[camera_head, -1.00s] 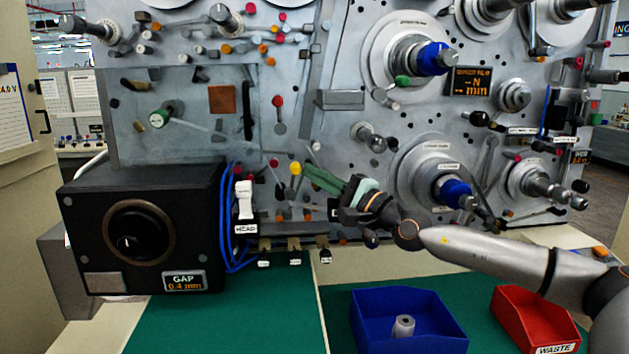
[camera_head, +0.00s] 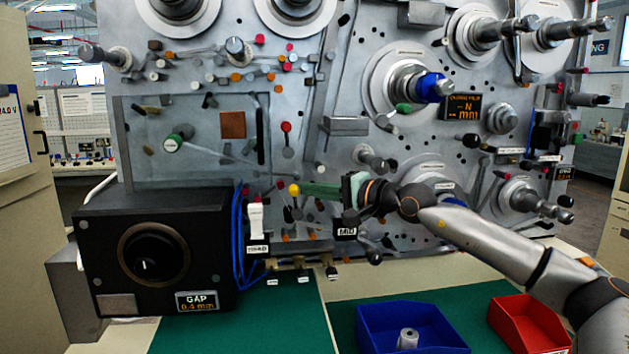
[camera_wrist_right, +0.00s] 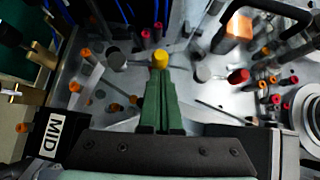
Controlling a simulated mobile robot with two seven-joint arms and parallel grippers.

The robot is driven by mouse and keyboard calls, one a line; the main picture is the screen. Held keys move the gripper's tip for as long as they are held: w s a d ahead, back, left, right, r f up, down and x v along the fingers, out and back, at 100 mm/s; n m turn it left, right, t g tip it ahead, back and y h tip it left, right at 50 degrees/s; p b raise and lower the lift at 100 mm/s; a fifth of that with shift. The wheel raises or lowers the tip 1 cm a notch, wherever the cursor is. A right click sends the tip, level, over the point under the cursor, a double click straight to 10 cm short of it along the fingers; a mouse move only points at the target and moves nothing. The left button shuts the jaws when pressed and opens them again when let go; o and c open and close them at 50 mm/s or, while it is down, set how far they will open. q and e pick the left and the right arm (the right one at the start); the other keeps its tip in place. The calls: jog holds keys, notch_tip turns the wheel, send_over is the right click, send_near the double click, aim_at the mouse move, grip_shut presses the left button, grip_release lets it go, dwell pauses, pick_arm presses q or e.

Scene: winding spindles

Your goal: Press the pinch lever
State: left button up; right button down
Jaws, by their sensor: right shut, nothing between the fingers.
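A yellow-tipped knob (camera_head: 294,189) stands out from the grey machine panel, among several small levers and pins. No label reading pinch lever can be made out. The yellow knob also shows in the right wrist view (camera_wrist_right: 160,59). My right gripper (camera_head: 304,189) has long green fingers, shut and empty, pointing left at the yellow knob. In the right wrist view the fingertips (camera_wrist_right: 158,74) end right at the knob and hide its lower side; I cannot tell whether they touch. My left gripper is not in view.
A black GAP box (camera_head: 210,255) with a dial stands left of the gripper. Red-tipped pins (camera_head: 286,127) and orange ones surround the knob. A blue bin (camera_head: 440,330) holding a roll and a red waste bin (camera_head: 535,325) stand on the green mat below.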

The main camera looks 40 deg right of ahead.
pick_arm(q)
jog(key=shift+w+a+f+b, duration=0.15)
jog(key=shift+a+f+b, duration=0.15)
jog(key=shift+b, duration=0.1)
pick_arm(e)
jog(key=shift+w+a+r, duration=0.15)
jog(key=shift+w+a, duration=0.25)
jog(key=shift+a, duration=0.25)
